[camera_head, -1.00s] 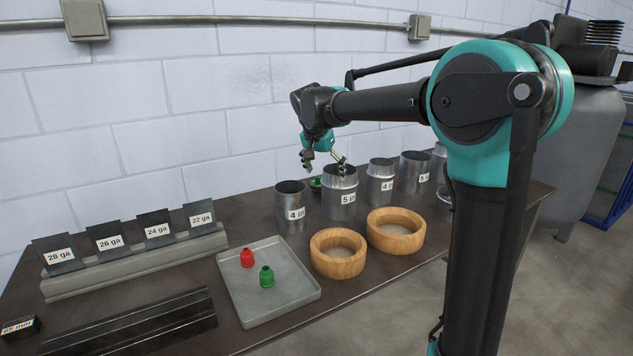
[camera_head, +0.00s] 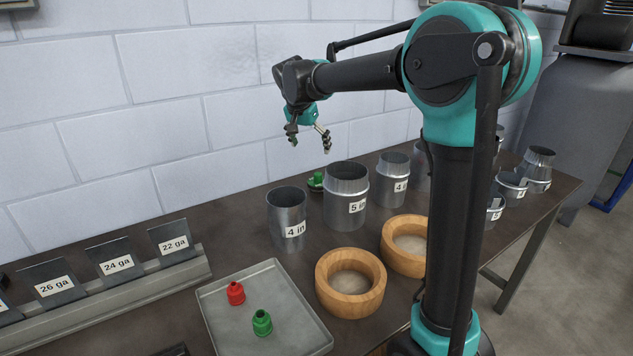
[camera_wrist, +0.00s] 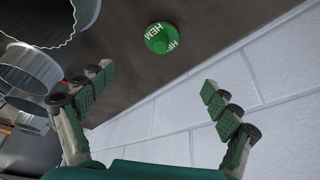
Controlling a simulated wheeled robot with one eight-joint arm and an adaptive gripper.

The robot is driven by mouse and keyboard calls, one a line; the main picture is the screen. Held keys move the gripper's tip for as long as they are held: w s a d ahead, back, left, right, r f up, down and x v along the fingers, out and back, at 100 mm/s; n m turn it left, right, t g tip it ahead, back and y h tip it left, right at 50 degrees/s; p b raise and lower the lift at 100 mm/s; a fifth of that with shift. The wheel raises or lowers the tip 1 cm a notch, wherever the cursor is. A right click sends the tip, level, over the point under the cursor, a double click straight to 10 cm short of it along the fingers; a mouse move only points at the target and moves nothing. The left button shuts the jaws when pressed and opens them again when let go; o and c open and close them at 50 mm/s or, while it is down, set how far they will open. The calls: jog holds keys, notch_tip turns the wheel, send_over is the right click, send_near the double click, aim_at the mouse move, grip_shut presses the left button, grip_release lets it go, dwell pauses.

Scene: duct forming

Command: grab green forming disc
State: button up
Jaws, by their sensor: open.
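The green forming disc (camera_head: 316,182) lies on the bench by the wall, behind the metal cylinders, partly hidden by the "5 in" cylinder in the head view. In the wrist view the disc (camera_wrist: 161,38) is seen from above with white "HEM" lettering. My gripper (camera_head: 309,142) is open and empty, above the bench near the wall and higher than the disc. In the wrist view the fingers (camera_wrist: 160,105) are spread wide, and the disc appears beyond them, between their lines, with a clear gap.
The "5 in" cylinder (camera_head: 346,200) and "4 in" cylinder (camera_head: 287,222) stand in front of the disc. The white wall (camera_head: 150,120) is close behind. A tray (camera_head: 215,318) holds a red piece (camera_head: 236,293) and a green piece (camera_head: 262,323). Wooden rings (camera_head: 325,290) stand at the front.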

aim_at(317, 174)
jog(key=x, duration=1)
jog(key=shift+x, duration=2.7)
jog(key=shift+s+a+f, duration=0.1)
jog(key=shift+s+a, duration=0.05)
jog(key=shift+s, duration=0.05)
jog(key=c, duration=1.7)
jog(key=shift+o, duration=0.2)
